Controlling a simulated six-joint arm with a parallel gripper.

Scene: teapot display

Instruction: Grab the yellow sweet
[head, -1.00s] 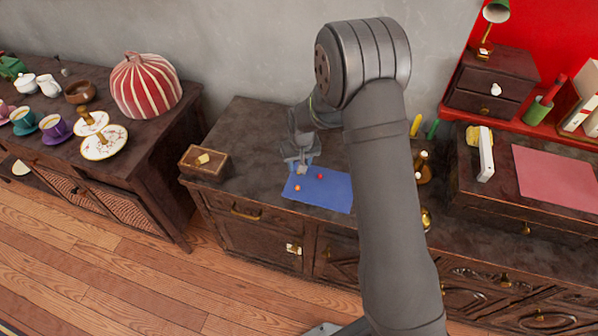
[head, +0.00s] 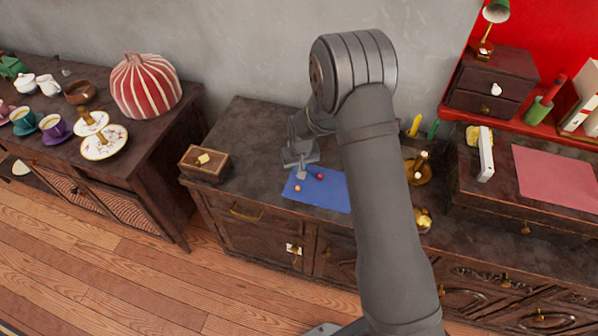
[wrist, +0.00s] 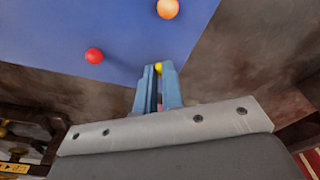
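My gripper (head: 301,177) points down at the upper left part of the blue mat (head: 328,199). In the wrist view its two blue fingers (wrist: 158,68) stand close together with a narrow gap. The yellow sweet (wrist: 158,69) shows at that gap, by the fingertips, its sides partly hidden by the fingers. I cannot tell whether they press on it. In the head view the yellow sweet is hidden at my gripper. A red sweet (head: 320,177) and an orange sweet (head: 297,188) lie apart on the mat.
A small wooden box (head: 204,164) with a yellowish piece on top stands left of the mat. Brass pieces (head: 418,168) stand to the right, beyond my arm. The dark cabinet top (head: 247,140) is bare between the box and my gripper.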

